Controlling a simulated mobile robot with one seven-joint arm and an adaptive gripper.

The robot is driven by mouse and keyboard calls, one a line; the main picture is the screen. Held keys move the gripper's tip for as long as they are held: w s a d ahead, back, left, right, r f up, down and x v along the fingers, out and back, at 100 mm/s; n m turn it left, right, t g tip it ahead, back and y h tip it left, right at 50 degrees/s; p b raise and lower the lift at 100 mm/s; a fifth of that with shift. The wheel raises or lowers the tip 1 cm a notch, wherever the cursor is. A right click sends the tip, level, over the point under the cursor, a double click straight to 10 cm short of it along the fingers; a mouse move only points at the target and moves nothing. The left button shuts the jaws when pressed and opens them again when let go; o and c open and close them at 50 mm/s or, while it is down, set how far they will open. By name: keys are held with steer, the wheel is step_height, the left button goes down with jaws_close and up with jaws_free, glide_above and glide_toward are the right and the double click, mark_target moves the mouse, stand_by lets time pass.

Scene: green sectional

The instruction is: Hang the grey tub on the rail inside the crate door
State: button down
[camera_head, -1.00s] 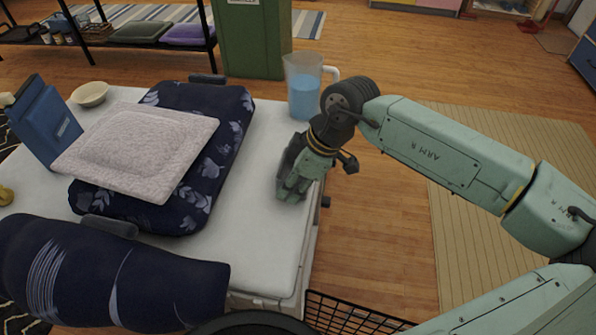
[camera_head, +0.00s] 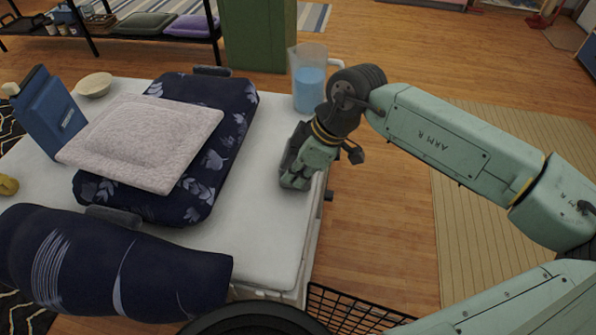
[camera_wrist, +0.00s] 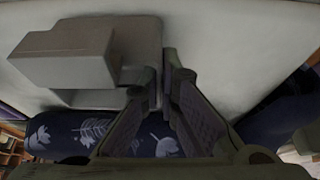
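The grey tub (camera_wrist: 75,55) shows in the wrist view as a blocky, plain grey thing at the upper left, over the white top. My gripper (camera_wrist: 161,80) has its fingertips close together at the tub's right edge, and they look shut on its thin wall; the contact itself is partly hidden by the fingers. In the head view my gripper (camera_head: 296,180) points down at the right side of the white top (camera_head: 265,225), and the tub is mostly hidden behind it. A black wire grid (camera_head: 345,310), perhaps the crate door, shows at the bottom; no rail can be made out.
A navy floral cushion (camera_head: 232,115) with a pale pad (camera_head: 145,140) lies left of my gripper. A jug of blue liquid (camera_head: 309,85) stands close behind it. A navy roll (camera_head: 110,265), a blue container (camera_head: 48,112) and a bowl (camera_head: 94,85) are further left. Open floor lies right.

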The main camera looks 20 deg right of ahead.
step_height(320, 180, up, 9)
steer(key=shift+r+b, duration=0.1)
steer(key=shift+b, duration=0.2)
stand_by(0.5)
steer(key=shift+d, duration=0.1)
